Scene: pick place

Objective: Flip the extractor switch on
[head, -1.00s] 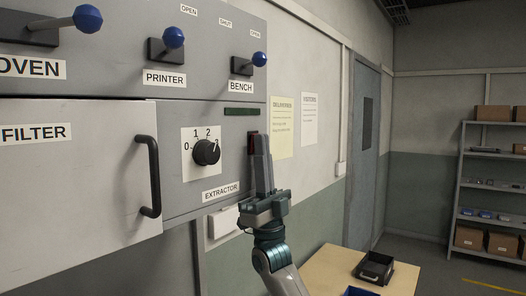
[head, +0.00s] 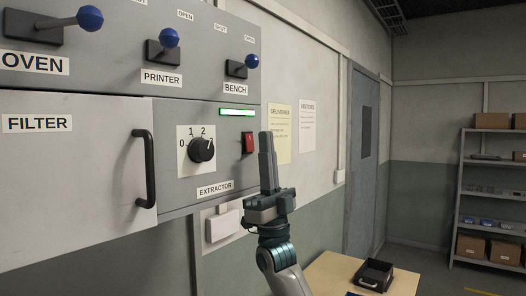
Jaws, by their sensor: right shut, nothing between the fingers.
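The extractor section of the grey panel (head: 170,112) carries a label reading EXTRACTOR (head: 215,188). Its red rocker switch (head: 248,143) sits near the panel's right edge, in plain view. Above it an indicator bar (head: 237,113) glows green. A black rotary knob (head: 202,149) with numbers around it is to the left of the switch. My right gripper (head: 267,150) is shut and empty, fingers pointing up, just to the right of the switch in the picture and apart from it. My left gripper is not in view.
Blue-knobbed levers for oven (head: 89,18), printer (head: 168,38) and bench (head: 252,61) stick out above. The filter door (head: 75,185) has a black protruding handle (head: 146,168). A wooden table (head: 330,272) with a black tray (head: 373,275) stands below right. A shelf is farther back.

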